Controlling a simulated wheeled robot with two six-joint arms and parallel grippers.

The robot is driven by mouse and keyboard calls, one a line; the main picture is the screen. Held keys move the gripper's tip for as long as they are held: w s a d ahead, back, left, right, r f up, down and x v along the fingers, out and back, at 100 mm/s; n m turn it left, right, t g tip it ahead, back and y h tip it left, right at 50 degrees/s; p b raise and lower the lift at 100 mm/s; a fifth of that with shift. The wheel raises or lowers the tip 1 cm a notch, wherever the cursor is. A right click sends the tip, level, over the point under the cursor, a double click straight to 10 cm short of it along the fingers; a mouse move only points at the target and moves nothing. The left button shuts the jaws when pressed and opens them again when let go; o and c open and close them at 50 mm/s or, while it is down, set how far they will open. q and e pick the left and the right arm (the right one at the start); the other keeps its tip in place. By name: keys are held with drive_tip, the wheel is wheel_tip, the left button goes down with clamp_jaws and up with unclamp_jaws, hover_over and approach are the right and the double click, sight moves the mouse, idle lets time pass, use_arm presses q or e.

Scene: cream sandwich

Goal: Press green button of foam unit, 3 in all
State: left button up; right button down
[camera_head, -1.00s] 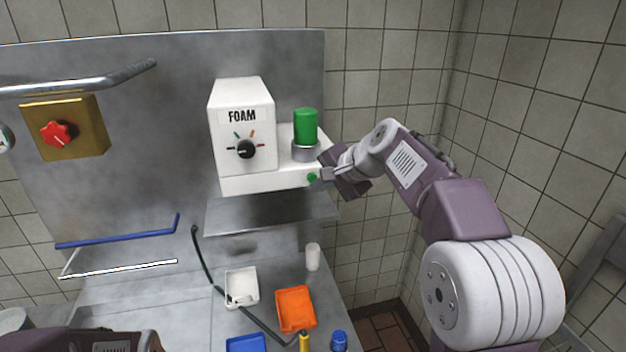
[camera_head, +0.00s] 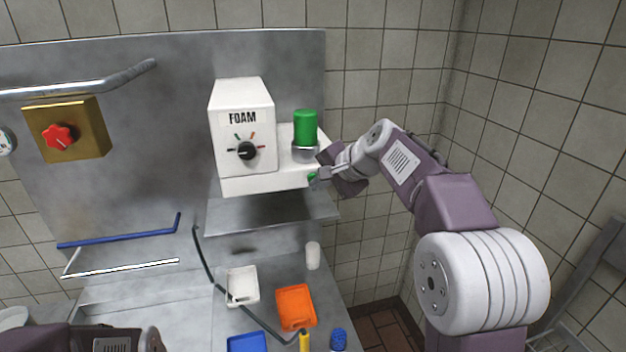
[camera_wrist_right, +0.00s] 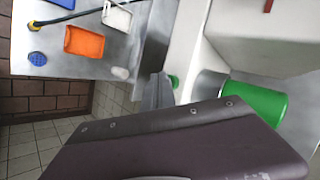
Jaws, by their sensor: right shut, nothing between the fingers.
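The white foam unit (camera_head: 240,130) is mounted on the steel back panel, with a black knob on its front and a green cylinder (camera_head: 305,128) on its right part. Its small green button (camera_head: 312,177) sits low on the front at the right, partly covered by my right gripper (camera_head: 319,174). The gripper is shut and empty, its tips at the button; I cannot tell whether they touch. In the right wrist view the button (camera_wrist_right: 174,81) shows right beside the fingertips (camera_wrist_right: 159,88). My left gripper is out of view; only part of its arm shows at the bottom left.
A steel shelf (camera_head: 270,213) juts out below the unit. Lower down are a white tray (camera_head: 243,284), an orange tray (camera_head: 296,306), a blue tray (camera_head: 247,343), a white cup (camera_head: 313,256) and a black hose. A brass box with a red knob (camera_head: 59,137) is at the left.

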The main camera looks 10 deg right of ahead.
drive_tip(key=shift+w, duration=0.2)
drive_tip(key=shift+s, duration=0.1)
idle(0.4)
drive_tip(key=shift+s+b, duration=0.4)
drive_tip(key=shift+s, duration=0.4)
drive_tip(key=s+b, duration=0.2)
drive_tip(key=s, duration=0.3)
drive_tip(key=shift+d+b, duration=0.1)
drive_tip(key=shift+b, duration=0.25)
